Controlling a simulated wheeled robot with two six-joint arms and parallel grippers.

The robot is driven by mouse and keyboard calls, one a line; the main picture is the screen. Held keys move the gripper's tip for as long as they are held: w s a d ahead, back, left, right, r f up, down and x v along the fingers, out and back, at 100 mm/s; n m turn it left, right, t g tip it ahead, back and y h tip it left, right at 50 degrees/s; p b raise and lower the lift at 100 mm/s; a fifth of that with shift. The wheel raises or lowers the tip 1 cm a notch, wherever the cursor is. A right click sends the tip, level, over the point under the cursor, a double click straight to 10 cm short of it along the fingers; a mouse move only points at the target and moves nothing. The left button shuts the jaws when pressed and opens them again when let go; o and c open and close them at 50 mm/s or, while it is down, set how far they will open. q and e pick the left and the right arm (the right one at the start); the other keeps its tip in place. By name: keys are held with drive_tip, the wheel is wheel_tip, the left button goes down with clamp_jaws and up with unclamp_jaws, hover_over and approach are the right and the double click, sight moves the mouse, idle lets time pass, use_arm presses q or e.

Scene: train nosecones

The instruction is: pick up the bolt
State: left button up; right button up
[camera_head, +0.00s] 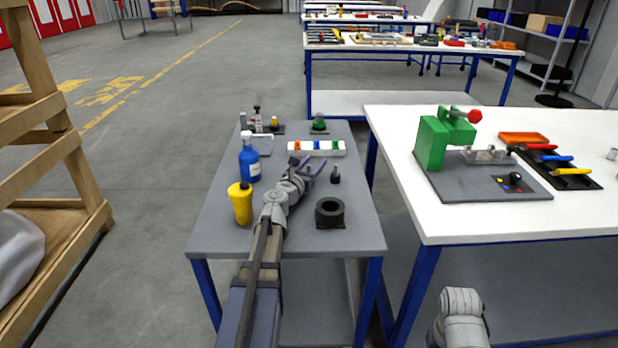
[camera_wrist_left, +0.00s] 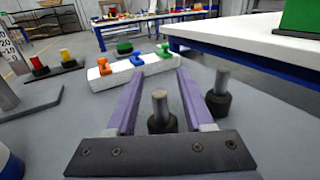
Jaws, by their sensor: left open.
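My left gripper (camera_head: 315,165) is open above the small grey table, with its purple fingers pointing away from me. In the left wrist view the left gripper (camera_wrist_left: 160,75) has a bolt (camera_wrist_left: 159,110) between its fingers, with a visible gap on both sides. This bolt stands upright, with a grey shaft and a wide black lower part. A second, similar bolt (camera_wrist_left: 218,95) stands just outside the right finger. In the head view one dark bolt (camera_head: 335,175) shows right of the fingers; the other seems hidden by the gripper. My right gripper is out of view.
A white block with coloured clips (camera_head: 316,148) lies beyond the fingers. A blue bottle (camera_head: 249,160) and yellow bottle (camera_head: 241,204) stand left of my arm. A black ring (camera_head: 330,212) sits at right. The white workbench (camera_head: 400,150) borders the grey table's right side.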

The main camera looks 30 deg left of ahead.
use_arm(q)
clamp_jaws()
idle(0.3)
idle(0.3)
